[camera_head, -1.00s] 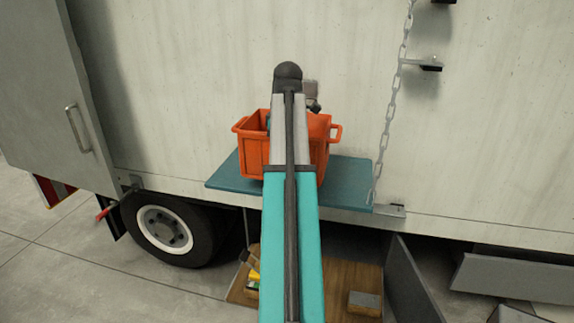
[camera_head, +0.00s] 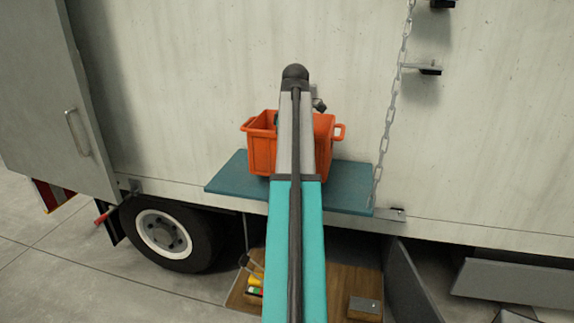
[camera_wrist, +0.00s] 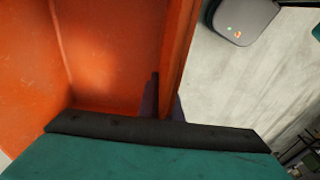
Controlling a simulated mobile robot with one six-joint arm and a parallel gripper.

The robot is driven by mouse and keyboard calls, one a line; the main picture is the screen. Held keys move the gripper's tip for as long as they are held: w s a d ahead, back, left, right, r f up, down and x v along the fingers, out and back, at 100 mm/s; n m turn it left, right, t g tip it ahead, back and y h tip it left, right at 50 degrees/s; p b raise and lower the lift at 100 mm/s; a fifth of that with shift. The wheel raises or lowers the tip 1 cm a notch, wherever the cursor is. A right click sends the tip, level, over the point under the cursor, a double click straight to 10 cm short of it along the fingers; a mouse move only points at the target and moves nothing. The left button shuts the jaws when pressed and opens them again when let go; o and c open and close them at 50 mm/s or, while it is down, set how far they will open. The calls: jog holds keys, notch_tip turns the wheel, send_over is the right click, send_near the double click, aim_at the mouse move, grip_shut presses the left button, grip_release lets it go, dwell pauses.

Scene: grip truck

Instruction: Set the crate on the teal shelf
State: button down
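The orange crate (camera_head: 261,152) is upright over the teal shelf (camera_head: 345,187), which folds out from the side of the truck. The crate's base overlaps the shelf in the head view, but I cannot tell whether it rests on it or hangs just above. My arm covers the crate's middle and hides my gripper's fingers there. In the wrist view, my gripper (camera_wrist: 166,98) has one dark finger on each side of a wall of the crate (camera_wrist: 110,60) and is shut on it. The crate's inside fills the left of that view.
A chain (camera_head: 392,105) runs down to the shelf's right end. The truck's side wall (camera_head: 210,60) stands close behind. A door with a handle (camera_head: 76,130) is at left. Below are a wheel (camera_head: 163,234) and an open wooden-floored compartment (camera_head: 342,275) with small items.

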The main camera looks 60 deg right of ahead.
jog(key=shift+w+d+p, duration=0.15)
jog(key=shift+d+p, duration=0.2)
jog(key=shift+d, duration=0.35)
notch_tip(320, 180, down, 2)
jog(key=shift+a+p, duration=0.15)
jog(key=shift+p, duration=0.4)
jog(key=shift+f+p, duration=0.3)
jog(key=shift+f, duration=0.5)
jog(key=c, duration=2)
grip_release()
jog(key=shift+f, duration=0.1)
jog(key=shift+s+d+r+b, duration=0.15)
jog(key=shift+r+b, duration=0.35)
jog(key=shift+r, duration=1)
jog(key=shift+s+d+r+b, duration=0.15)
jog(key=shift+r+b, duration=0.35)
jog(key=shift+r, duration=1)
jog(key=shift+s+r+p, duration=0.25)
jog(key=shift+r+p, duration=1.15)
jog(key=shift+r, duration=0.15)
jog(key=shift+s+r+p, duration=0.2)
jog(key=shift+r+p, duration=1.15)
jog(key=shift+r, duration=0.15)
